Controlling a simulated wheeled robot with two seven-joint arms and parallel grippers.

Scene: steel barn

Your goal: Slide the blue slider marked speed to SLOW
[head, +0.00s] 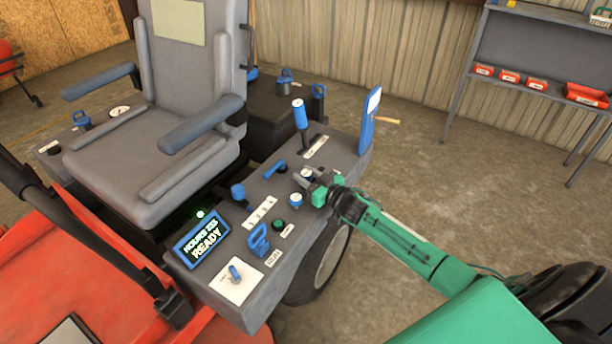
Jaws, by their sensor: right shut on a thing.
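My right gripper (307,178) reaches in from the right over the grey side console (222,253). Its fingers are shut on a small blue control, which I take for the blue slider (308,172). The fingers hide most of it, and its track and the SLOW end cannot be made out. My left gripper is not in view.
The grey seat (150,160) stands left; a shelf (530,80) is at back right.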

